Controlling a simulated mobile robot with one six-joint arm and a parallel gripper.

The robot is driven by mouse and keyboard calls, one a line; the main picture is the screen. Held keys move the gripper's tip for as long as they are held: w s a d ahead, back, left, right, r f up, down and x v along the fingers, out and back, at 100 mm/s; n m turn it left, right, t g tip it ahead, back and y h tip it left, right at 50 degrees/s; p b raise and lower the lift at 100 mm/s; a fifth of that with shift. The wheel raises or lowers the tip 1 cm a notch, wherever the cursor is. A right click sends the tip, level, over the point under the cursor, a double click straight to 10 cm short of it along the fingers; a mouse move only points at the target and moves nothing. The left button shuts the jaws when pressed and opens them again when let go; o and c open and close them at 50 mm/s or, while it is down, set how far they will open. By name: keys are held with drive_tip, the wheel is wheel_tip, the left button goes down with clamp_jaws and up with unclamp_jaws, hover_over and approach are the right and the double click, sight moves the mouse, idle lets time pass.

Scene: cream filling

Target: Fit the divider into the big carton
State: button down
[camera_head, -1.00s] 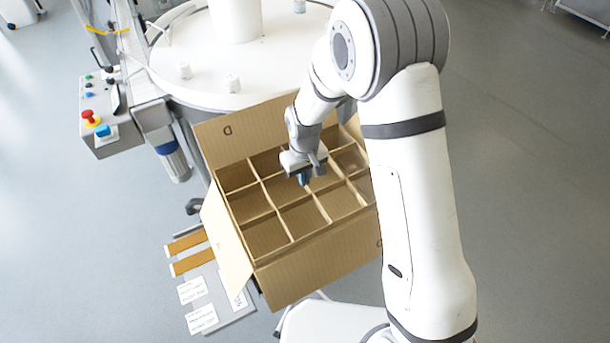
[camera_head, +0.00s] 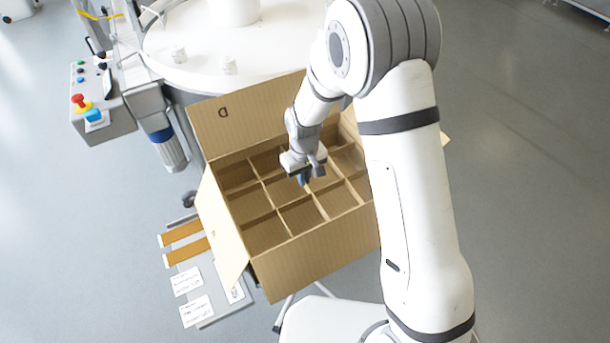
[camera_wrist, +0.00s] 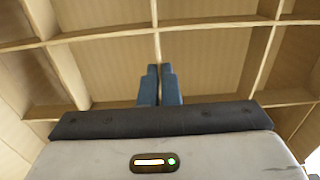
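The big carton (camera_head: 312,262) stands open at the centre of the head view, its visible flaps folded outward. The cardboard divider (camera_head: 275,212), a grid of crossed panels, sits inside the carton, its top edges slightly below the rim at the front. It fills much of the wrist view (camera_wrist: 205,24). My gripper (camera_head: 304,181) is over the middle of the divider, pointing down. In the wrist view its blue fingers (camera_wrist: 160,70) are close together, shut on one divider panel between them. My arm hides the carton's right side. The divider's lower edges are hidden.
A round white table (camera_head: 190,65) with small white jars is behind the carton. A control box (camera_head: 103,118) with a red button is at left. A grey board (camera_head: 214,312) with orange strips and labels lies left of the carton. Open floor is at right.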

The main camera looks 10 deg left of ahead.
drive_tip(key=shift+f+b, duration=1.05)
drive_tip(key=shift+f, duration=0.55)
drive_tip(key=c, duration=1.6)
unclamp_jaws()
wheel_tip(320, 180, up, 8)
drive_tip(key=shift+f+b, duration=0.1)
drive_tip(key=shift+b, duration=0.2)
